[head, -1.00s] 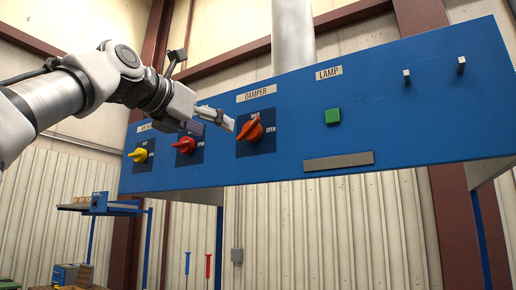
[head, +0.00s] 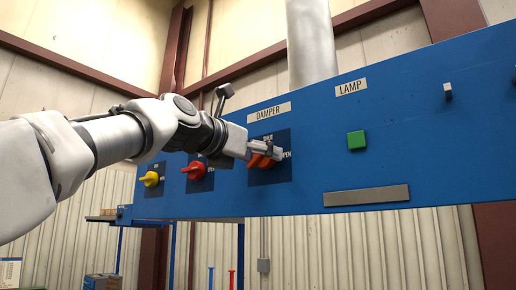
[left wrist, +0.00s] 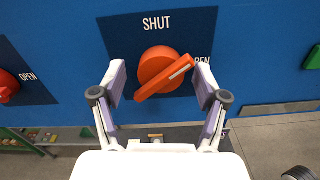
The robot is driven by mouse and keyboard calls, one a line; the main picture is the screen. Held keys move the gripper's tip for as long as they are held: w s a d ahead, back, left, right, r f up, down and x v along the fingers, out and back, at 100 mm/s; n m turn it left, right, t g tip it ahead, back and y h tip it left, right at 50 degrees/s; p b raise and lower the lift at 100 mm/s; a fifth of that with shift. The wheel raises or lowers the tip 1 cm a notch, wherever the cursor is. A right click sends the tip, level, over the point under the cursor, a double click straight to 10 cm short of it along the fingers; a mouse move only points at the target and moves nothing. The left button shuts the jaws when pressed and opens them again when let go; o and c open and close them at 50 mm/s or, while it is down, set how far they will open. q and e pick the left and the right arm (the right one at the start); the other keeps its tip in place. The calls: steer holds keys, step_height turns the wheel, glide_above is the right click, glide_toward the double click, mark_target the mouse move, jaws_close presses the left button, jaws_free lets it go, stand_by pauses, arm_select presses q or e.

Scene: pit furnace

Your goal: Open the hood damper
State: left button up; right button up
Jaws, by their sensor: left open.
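The damper knob (head: 262,161) is orange-red on a dark square plate under the label DAMPER on the blue hood panel. In the left wrist view the knob (left wrist: 158,68) has a bar handle slanting from lower left to upper right. The handle's white mark is at the upper right end, towards the word OPEN, which a finger partly hides; SHUT is above the knob. My left gripper (head: 265,149) is open at the knob, with one finger on each side of it (left wrist: 160,78). I cannot tell whether the fingers touch it. My right gripper is not in view.
A red knob (head: 196,170) and a yellow knob (head: 151,179) sit left of the damper on the same panel. A green lamp button (head: 356,140) and a grey plate (head: 366,196) are to the right. The panel between damper and button is clear.

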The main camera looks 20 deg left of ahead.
arm_select(q)
steer(key=shift+s+a+r, duration=0.1)
steer(key=shift+s+a, duration=0.05)
steer(key=shift+s, duration=0.2)
steer(key=c, duration=1.2)
steer(key=shift+o, duration=0.3)
steer(key=shift+m, duration=0.6)
steer(key=shift+s+d+r+m, duration=0.1)
steer(key=shift+m, duration=1.5)
steer(key=shift+s+d+m, duration=0.1)
steer(key=shift+m, duration=1.5)
steer(key=shift+w, duration=0.1)
